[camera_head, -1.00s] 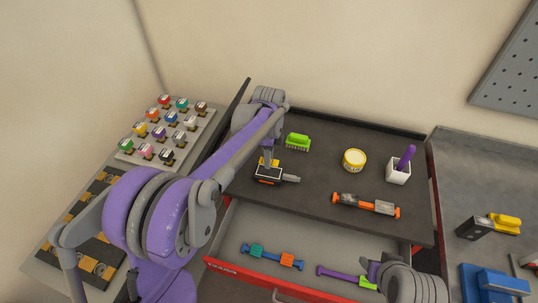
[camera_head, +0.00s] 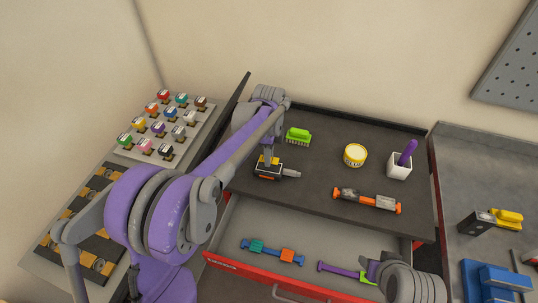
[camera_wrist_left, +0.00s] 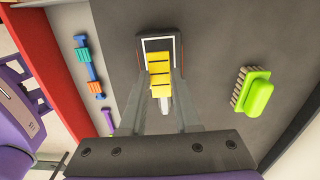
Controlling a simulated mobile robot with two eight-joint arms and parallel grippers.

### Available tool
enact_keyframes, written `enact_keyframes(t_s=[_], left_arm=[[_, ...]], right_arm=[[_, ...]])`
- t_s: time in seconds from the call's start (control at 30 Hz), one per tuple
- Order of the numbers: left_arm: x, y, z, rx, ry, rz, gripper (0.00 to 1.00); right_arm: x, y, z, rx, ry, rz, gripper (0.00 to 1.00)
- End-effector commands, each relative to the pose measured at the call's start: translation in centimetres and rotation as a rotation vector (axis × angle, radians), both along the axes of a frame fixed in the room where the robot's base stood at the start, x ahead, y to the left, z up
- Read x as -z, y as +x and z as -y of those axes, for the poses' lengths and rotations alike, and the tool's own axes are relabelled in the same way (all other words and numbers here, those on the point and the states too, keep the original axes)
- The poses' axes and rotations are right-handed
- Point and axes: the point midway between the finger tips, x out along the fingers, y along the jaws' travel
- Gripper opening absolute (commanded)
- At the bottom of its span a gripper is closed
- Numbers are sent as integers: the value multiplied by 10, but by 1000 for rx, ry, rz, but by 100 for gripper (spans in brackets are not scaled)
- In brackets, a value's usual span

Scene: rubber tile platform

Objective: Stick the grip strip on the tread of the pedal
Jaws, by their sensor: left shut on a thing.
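My left gripper (camera_wrist_left: 159,85) is shut on the yellow grip strip (camera_wrist_left: 159,67). The strip shows as yellow blocks between the fingers in the left wrist view. The pedal (camera_head: 264,176) is a dark block with orange sides and a grey spindle (camera_head: 291,173), lying on the left part of the dark worktop. In the left wrist view the pedal (camera_wrist_left: 148,43) shows a white outline on its tread. The strip is over the tread and reaches past its near edge. I cannot tell whether it touches. My right gripper cannot be made out.
A green brush (camera_head: 298,136), yellow tin (camera_head: 355,155), white cup (camera_head: 399,168) and grey-orange tool (camera_head: 367,201) stand on the worktop. The open red drawer (camera_head: 245,268) holds a blue bar (camera_head: 273,254) and purple bar (camera_head: 345,271). Worktop around the pedal is clear.

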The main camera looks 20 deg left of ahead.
Motion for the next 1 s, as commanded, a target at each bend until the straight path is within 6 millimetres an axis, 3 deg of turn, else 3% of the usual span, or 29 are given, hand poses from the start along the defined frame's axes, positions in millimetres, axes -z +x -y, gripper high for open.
enact_keyframes(t_s=[0.57,1.0], left_arm=[[0,1,0,0,0,0,0],[17,0,0,0,0,-1,0]], right_arm=[[1,-1,0,0,0,-1,50],[13,-5,0,0,0,-9,50]])
